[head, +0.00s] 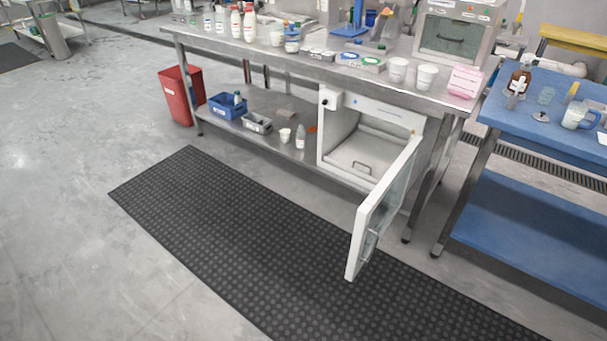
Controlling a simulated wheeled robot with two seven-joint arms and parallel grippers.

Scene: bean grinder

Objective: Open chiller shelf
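The chiller (349,119) is a white box under the right part of the steel bench. Its door (385,205) stands wide open, swung out over the black mat, with a handle low on its face. Inside the chiller a pale shelf (348,173) with a small dark handle (361,167) lies near the bottom. The shelf appears to sit within the chiller body. Neither of my grippers shows in the head view.
A black rubber mat (225,225) covers the floor before the bench and is clear. A red bin (181,96) stands left of the bench. A blue table (540,210) is at the right. Bottles, cups and boxes crowd the steel benchtop (300,62).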

